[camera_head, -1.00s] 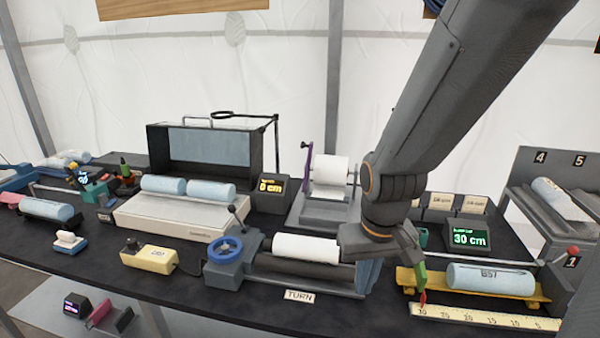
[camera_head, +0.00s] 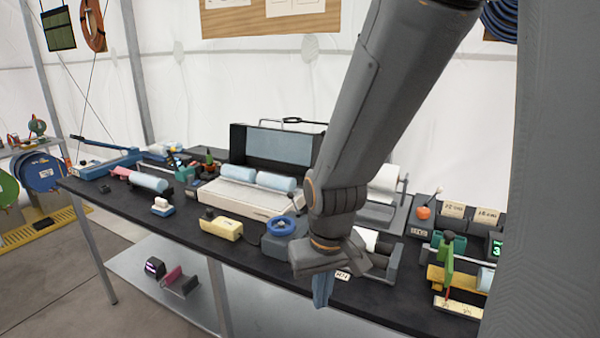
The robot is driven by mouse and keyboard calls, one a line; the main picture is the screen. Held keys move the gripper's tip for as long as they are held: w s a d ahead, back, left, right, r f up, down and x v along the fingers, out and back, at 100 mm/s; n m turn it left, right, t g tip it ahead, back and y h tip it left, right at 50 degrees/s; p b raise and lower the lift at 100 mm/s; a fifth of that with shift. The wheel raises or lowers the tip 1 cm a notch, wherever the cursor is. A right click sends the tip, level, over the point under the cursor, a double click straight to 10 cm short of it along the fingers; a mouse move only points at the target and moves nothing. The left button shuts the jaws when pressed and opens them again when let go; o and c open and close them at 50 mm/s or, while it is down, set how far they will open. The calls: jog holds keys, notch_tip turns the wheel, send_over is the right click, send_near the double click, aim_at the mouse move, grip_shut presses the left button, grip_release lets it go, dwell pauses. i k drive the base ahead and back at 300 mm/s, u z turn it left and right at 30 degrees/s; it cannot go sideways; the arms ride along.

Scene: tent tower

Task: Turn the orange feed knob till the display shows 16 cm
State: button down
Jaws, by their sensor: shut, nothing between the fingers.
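An orange round knob (camera_head: 423,213) sits on a small dark box right of my arm, towards the back of the bench. The dark display box (camera_head: 496,246) with green digits is at the right. Only a leading 3 shows; a grey upright part covers the rest. My gripper (camera_head: 322,291) points down near the bench's front edge, with its blue fingers shut and empty. It is well left of and nearer than the orange knob, not touching it. My arm hides part of the bench behind it.
A green upright piece (camera_head: 446,262) stands right. The black bench (camera_head: 150,213) has bare room front left.

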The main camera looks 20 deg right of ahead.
aim_at(422, 212)
jog(key=u, duration=1.35)
jog(key=i, duration=1.2)
jog(key=z, duration=2.85)
jog(key=k, duration=0.4)
jog(key=z, duration=0.5)
jog(key=i, duration=0.5)
